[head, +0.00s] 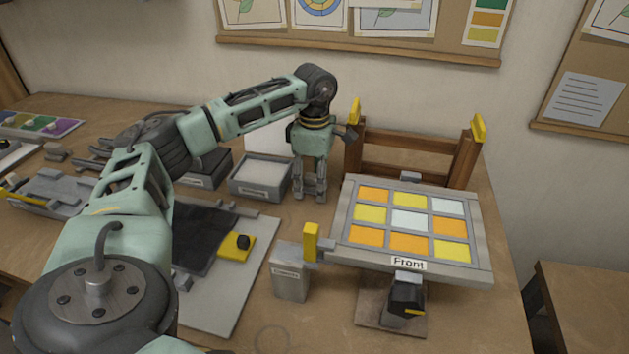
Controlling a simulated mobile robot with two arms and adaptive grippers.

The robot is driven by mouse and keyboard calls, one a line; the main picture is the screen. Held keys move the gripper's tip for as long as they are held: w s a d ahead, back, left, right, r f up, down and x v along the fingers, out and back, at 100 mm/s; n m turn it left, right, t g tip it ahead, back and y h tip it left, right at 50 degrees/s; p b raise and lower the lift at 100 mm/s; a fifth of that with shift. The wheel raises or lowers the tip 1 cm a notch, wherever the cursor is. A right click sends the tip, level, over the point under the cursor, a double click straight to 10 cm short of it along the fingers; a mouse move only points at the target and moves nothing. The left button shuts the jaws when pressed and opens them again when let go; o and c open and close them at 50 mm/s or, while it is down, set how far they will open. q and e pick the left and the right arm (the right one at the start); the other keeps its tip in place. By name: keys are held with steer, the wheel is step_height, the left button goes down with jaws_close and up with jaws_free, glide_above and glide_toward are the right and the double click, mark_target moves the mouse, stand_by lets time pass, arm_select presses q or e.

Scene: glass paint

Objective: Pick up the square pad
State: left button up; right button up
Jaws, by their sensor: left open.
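My left gripper (310,193) points down at the middle of the table. Its two fingers are slightly apart, and I see nothing between them. Just left of it is a grey tray (258,190) with a pale, flat, roughly square pad (263,171) in it. A second tray with a dark top (207,166) stands further left, partly behind my arm. A yellow square piece with a black knob (237,246) lies on the grey board. I cannot tell for certain which of these is the square pad. My right gripper does not show.
A framed panel of coloured squares (410,220) marked "Front" stands on the right, with a wooden frame (412,142) behind it. A grey container (290,275) stands left of the panel. A black sheet (203,236) lies left of the gripper.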

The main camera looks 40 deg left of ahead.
arm_select(q)
steer(key=c, duration=1.2)
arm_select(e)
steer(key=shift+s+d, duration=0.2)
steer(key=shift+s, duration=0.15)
arm_select(q)
steer(key=shift+c, duration=0.2)
